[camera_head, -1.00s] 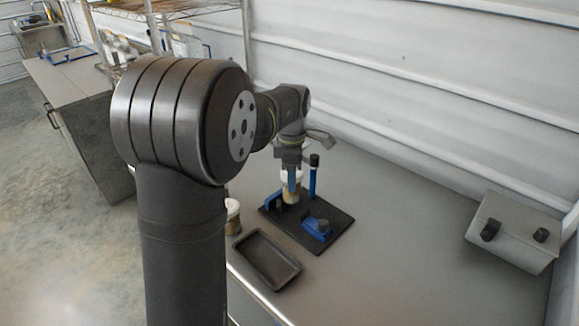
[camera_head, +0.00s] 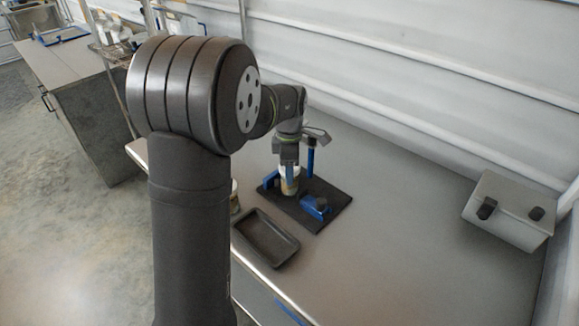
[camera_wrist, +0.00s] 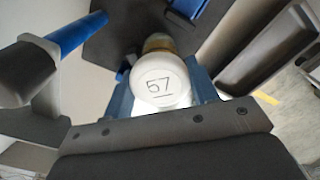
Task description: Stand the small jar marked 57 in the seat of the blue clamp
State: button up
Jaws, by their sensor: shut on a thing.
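The small jar marked 57 (camera_wrist: 158,82) has a white lid with the number on it and a tan body. My gripper (camera_head: 289,172) is shut on this jar (camera_head: 289,184), with blue fingers on both sides of it in the wrist view (camera_wrist: 162,100). The jar is upright over the dark base plate (camera_head: 328,205), near the blue clamp (camera_head: 271,180). My gripper and the jar hide part of the clamp, and I cannot tell whether the jar touches the seat.
A blue post with a black top (camera_wrist: 50,50) rises close to my gripper. A second blue fixture (camera_head: 315,207) stands on the plate's front part. An empty dark tray (camera_head: 266,238) lies in front. Another jar (camera_head: 235,198) is partly hidden by my arm. A grey box (camera_head: 508,212) stands at right.

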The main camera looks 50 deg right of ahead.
jog(key=shift+f, duration=0.3)
dwell(0.5)
jog(key=o, duration=0.9)
jog(key=shift+r, duration=3.8)
jog(key=shift+f, duration=0.15)
